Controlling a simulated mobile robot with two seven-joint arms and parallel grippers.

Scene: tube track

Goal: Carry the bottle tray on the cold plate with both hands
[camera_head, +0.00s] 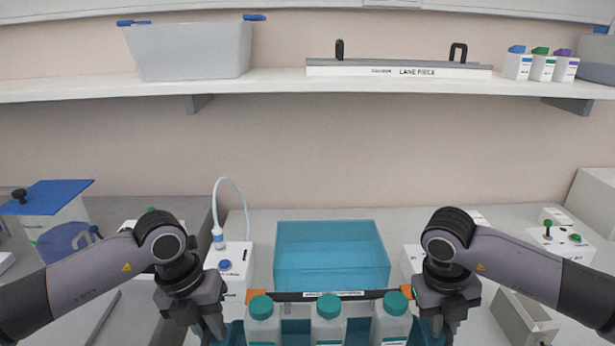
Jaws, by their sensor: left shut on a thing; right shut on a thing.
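The bottle tray (292,326) is teal with orange corner pieces and a dark labelled bar along its far side. It is at the bottom centre, cut off by the lower edge. Bottles with green caps stand in it: a left one (262,322), a middle one (328,322) and a right one (391,320). My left gripper (216,332) is shut on the tray's left end. My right gripper (436,330) is shut on its right end. The fingertips are partly hidden. I cannot pick out the cold plate, nor see what is under the tray.
A translucent blue box (332,262) stands just beyond the tray. A white device (232,268) with a tube stands left of it. An open beige bin (524,318) and a white control box (562,240) are at the right. A loaded shelf (290,84) spans the wall above.

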